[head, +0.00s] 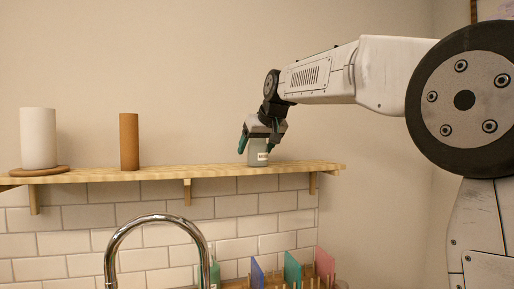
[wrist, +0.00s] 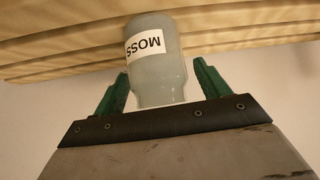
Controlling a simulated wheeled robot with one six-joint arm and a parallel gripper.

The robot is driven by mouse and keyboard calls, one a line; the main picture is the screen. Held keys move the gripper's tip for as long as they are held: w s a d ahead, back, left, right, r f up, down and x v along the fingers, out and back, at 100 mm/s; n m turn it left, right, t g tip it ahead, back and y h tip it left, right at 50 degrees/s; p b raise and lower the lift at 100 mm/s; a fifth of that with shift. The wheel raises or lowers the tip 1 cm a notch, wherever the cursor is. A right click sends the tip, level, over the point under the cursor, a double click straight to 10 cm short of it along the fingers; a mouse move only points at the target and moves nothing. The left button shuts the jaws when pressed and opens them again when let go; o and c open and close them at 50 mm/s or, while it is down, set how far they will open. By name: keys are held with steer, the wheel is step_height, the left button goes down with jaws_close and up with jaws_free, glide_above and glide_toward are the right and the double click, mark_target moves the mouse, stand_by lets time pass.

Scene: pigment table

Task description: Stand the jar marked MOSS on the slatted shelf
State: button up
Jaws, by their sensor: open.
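The jar marked MOSS (wrist: 160,82) is a grey-green glass jar with a white label. In the head view the jar (head: 257,158) stands upright on the right part of the slatted wooden shelf (head: 215,172). The shelf's slats (wrist: 60,50) also show in the wrist view, at the jar's base. My gripper (head: 255,146) is above the jar, pointing down at it. In the wrist view the green fingers of my gripper (wrist: 158,88) are spread, one on each side of the jar, with gaps between them and the glass.
On the same shelf a white cylinder (head: 38,138) stands on a round wooden base at the left, and a brown cylinder (head: 129,141) stands nearby. Shelf space between the brown cylinder and the jar is clear. Below are a chrome tap (head: 156,219) and coloured panels (head: 292,268) in a rack.

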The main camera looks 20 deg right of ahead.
steer(key=v, duration=1.2)
steer(key=s+d+f+m+g+h, duration=0.1)
steer(key=s+f+g, duration=0.6)
steer(key=s+f, duration=2.9)
steer(key=shift+s+d+f+m+h, duration=0.3)
steer(key=shift+s+d+f+m, duration=0.15)
steer(key=shift+s, duration=0.75)
